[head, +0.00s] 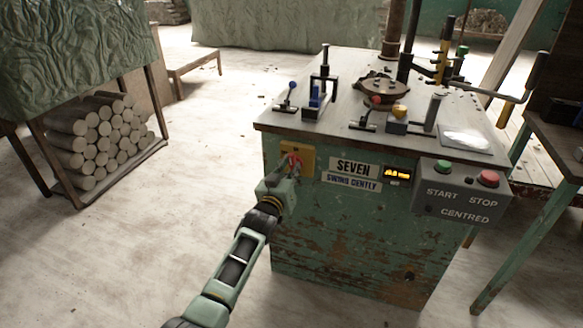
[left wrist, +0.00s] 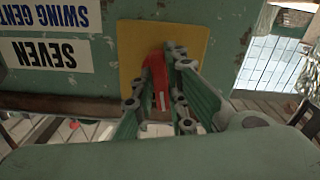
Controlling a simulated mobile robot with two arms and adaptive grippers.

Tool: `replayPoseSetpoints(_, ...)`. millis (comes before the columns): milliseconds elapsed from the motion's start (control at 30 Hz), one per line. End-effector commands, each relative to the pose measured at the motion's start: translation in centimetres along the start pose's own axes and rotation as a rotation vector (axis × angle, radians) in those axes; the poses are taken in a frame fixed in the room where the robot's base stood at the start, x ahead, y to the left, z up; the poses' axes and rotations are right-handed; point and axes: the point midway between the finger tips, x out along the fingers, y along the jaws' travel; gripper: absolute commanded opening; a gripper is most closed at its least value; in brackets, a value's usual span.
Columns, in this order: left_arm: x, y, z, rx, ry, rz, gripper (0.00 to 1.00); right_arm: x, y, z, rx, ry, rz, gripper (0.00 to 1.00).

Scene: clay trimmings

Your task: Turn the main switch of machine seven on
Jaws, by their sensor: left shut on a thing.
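The main switch is a red handle (head: 294,160) on a yellow plate (head: 309,158) at the upper left of the green machine's front. The SEVEN sign (head: 353,168) is just right of it. In the left wrist view, the machine appears upside down, with the red handle (left wrist: 157,72) against the yellow plate (left wrist: 129,55). My left gripper (head: 289,171) is at the handle, its fingers on either side and shut on it. The fingers partly hide the handle, so its exact setting is hard to read. My right gripper is not in view.
A grey box with a green START button (head: 444,166) and red STOP button (head: 488,178) is on the machine's right front. Levers and clamps stand on its top (head: 338,65). The floor between is clear.

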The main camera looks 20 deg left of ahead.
Motion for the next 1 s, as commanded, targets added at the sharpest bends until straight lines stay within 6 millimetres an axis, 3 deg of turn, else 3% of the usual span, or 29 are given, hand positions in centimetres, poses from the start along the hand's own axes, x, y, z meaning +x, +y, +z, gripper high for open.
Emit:
replayPoseSetpoints(400,0.0,0.0,0.2,0.190,-0.003,-0.001,0.00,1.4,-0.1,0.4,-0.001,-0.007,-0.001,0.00)
replayPoseSetpoints(967,0.0,0.0,0.2,0.220,-0.004,-0.001,0.00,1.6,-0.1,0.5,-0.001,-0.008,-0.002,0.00)
replayPoseSetpoints(1000,0.0,0.0,0.2,0.220,-0.004,-0.001,0.15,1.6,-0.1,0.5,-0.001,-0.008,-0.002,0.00)
